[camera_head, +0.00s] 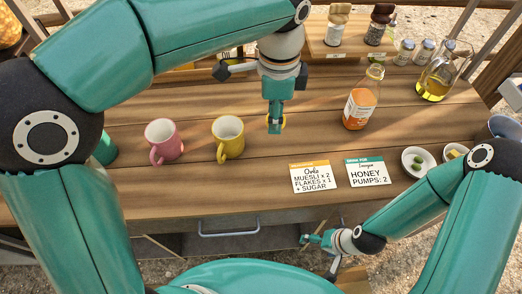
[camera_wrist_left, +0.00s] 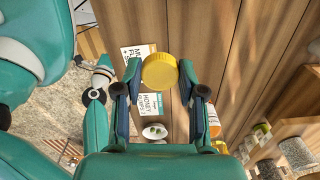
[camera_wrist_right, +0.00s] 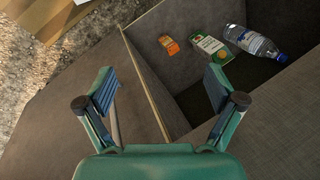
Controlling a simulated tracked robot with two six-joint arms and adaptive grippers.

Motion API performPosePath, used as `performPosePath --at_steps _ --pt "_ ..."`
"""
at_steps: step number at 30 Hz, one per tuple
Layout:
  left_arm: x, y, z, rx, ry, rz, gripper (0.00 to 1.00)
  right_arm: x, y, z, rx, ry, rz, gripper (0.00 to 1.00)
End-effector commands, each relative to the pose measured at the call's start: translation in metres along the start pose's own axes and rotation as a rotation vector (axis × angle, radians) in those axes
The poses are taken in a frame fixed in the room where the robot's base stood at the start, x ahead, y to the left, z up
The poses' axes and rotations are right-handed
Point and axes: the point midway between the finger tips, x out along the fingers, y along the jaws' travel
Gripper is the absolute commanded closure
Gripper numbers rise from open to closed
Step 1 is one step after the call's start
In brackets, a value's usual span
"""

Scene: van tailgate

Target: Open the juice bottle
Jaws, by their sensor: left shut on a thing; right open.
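The juice bottle (camera_head: 360,106), clear with orange juice and an orange-and-white label, stands upright on the wooden table, right of centre. Its neck looks bare, with no cap on it. My left gripper (camera_head: 275,128) is above the table, left of the bottle and apart from it. It is shut on a round yellow cap (camera_wrist_left: 159,71), which partly shows behind the fingers in the head view (camera_head: 284,122). My right gripper (camera_wrist_right: 160,92) is open and empty, low in front of the table's front edge; it also shows in the head view (camera_head: 310,239).
A pink mug (camera_head: 163,141) and a yellow mug (camera_head: 228,138) stand left of my left gripper. Two cards (camera_head: 313,176) (camera_head: 368,171) lie at the front. An oil jug (camera_head: 435,82) and jars are behind right. A dark compartment near my right gripper holds a water bottle (camera_wrist_right: 255,42) and cartons.

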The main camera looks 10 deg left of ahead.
Motion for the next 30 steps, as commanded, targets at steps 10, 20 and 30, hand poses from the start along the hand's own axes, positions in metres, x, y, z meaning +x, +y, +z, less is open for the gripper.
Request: performPosePath --at_steps 10,20,30 --pt "0.092 0.000 0.003 -0.007 -0.003 0.005 1.00 0.008 0.003 0.000 0.000 0.000 0.000 0.07" --pt "0.123 0.000 0.003 -0.008 -0.001 0.003 1.00 0.009 0.003 0.000 0.000 0.001 0.000 0.07" --pt "0.158 -0.001 0.003 -0.008 0.000 0.001 1.00 0.010 0.004 0.000 0.000 0.001 0.000 0.07"
